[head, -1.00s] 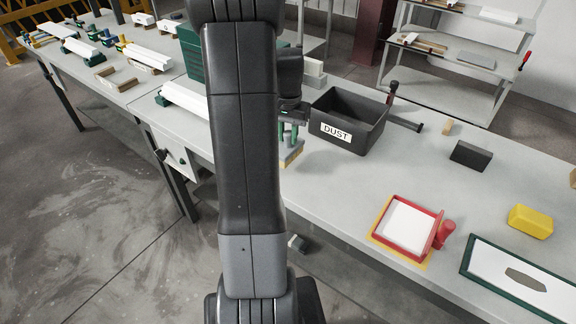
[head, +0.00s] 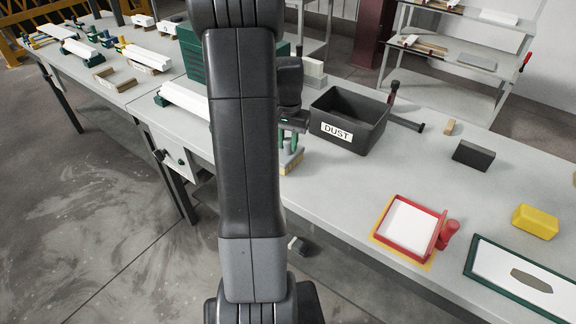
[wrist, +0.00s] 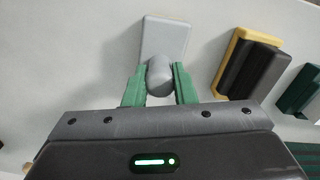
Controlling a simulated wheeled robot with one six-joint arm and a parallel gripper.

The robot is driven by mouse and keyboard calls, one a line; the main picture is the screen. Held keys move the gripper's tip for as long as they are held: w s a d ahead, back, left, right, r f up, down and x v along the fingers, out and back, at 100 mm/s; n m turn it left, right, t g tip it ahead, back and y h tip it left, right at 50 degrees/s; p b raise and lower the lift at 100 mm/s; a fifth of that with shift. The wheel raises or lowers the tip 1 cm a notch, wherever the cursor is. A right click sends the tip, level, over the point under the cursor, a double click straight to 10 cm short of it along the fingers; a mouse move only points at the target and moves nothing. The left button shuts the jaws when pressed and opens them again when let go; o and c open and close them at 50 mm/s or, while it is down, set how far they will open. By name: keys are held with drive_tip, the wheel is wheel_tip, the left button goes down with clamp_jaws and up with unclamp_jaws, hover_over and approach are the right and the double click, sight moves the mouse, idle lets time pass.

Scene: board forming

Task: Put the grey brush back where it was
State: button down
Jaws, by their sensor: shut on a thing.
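The grey brush (wrist: 165,35) has a light grey flat back and a rounded grey handle. In the wrist view my gripper (wrist: 160,82) has its two green fingers shut on that handle, one on each side. In the head view my gripper (head: 294,138) is left of the dust bin, partly behind my arm, with the brush (head: 291,163) under its fingers, its tan lower part showing. It is near the bench top; I cannot tell whether it touches.
The black bin marked DUST (head: 352,118) stands just right of my gripper. A black-and-yellow block (wrist: 250,62) lies right of the brush in the wrist view. A red tray (head: 408,227), a dark block (head: 473,154) and a yellow block (head: 535,222) lie farther right on the bench.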

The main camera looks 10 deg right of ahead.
drive_tip(key=shift+f, duration=0.35)
idle(0.3)
drive_tip(key=c, duration=0.8)
unclamp_jaws()
drive_tip(key=shift+r, duration=0.1)
wheel_tip(320, 180, up, 14)
drive_tip(key=shift+b, duration=0.45)
drive_tip(key=shift+f, duration=0.2)
wheel_tip(320, 180, down, 14)
drive_tip(key=shift+r+p, duration=0.15)
drive_tip(key=shift+p, duration=0.15)
drive_tip(key=shift+r, duration=0.25)
